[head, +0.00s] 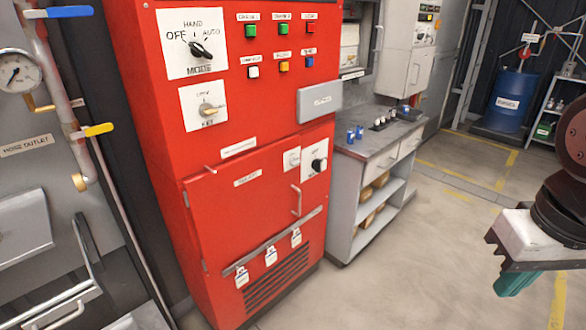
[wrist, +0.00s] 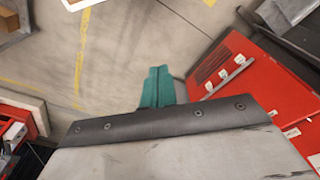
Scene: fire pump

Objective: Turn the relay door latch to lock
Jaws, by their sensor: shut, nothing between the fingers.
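The relay door (head: 225,215) is the lower red door of the cabinet and looks closed, with a pale pull handle (head: 297,200). A black knob on a white plate, which looks like the latch (head: 319,164), sits at the door's upper right; its pointer position is too small to read. My gripper (head: 517,283) is at the far right of the head view, well apart from the door, with teal fingers shut and empty. In the wrist view its fingers (wrist: 157,87) point toward the floor, with the red cabinet (wrist: 230,72) to the right. The latch is not clear there.
A small white plate (head: 292,159) sits left of the knob. A mode selector (head: 201,49), key switch (head: 207,110) and buttons are above. Tags hang from a grey bar (head: 275,243) low on the door. A grey workbench (head: 372,150) stands right of the cabinet. Open floor (head: 420,260) lies between.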

